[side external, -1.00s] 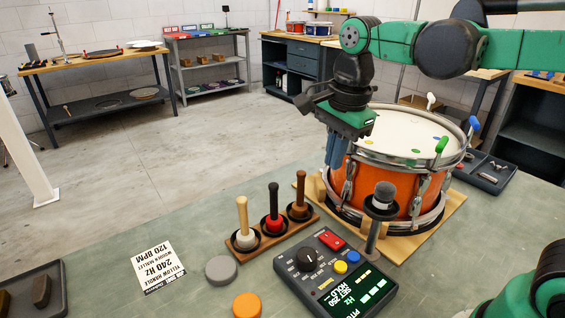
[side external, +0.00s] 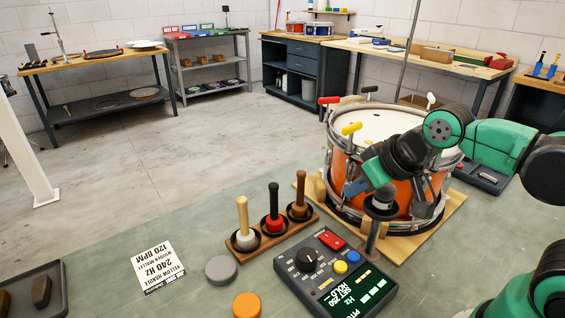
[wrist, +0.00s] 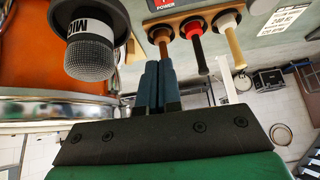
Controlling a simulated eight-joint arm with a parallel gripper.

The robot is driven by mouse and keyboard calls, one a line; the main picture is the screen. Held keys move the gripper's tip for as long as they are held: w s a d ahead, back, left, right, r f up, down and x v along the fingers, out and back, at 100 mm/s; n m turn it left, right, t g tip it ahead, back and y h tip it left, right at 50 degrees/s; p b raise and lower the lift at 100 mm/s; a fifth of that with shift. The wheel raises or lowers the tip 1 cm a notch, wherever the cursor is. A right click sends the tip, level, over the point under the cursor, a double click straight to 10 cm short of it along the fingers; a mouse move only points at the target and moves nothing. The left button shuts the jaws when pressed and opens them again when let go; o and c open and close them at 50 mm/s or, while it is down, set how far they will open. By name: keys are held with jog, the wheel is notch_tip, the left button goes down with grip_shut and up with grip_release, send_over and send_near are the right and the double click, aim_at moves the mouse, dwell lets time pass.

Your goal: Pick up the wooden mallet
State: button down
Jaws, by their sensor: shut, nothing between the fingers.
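Three mallets stand heads down in a wooden rack (side external: 272,232): a pale-handled one (side external: 242,214), a dark-handled one with a red head (side external: 273,202) and an all-brown wooden one (side external: 299,196). Which one the task means is not certain; the brown one looks most wooden. My gripper (side external: 350,187) is low in front of the drum, right of the rack. In the wrist view my gripper (wrist: 158,66) is shut and empty. Its fingertips point towards the rack, lined up near the brown mallet (wrist: 161,38). The exact gap cannot be told.
A microphone (side external: 382,195) stands close beside my gripper and looms at left in the wrist view (wrist: 90,55). The orange drum (side external: 400,190) is behind my gripper. A control box (side external: 335,270) and a printed card (side external: 160,268) lie on the bench.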

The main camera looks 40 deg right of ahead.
dwell(0.4)
jog(key=c, duration=0.6)
grip_release()
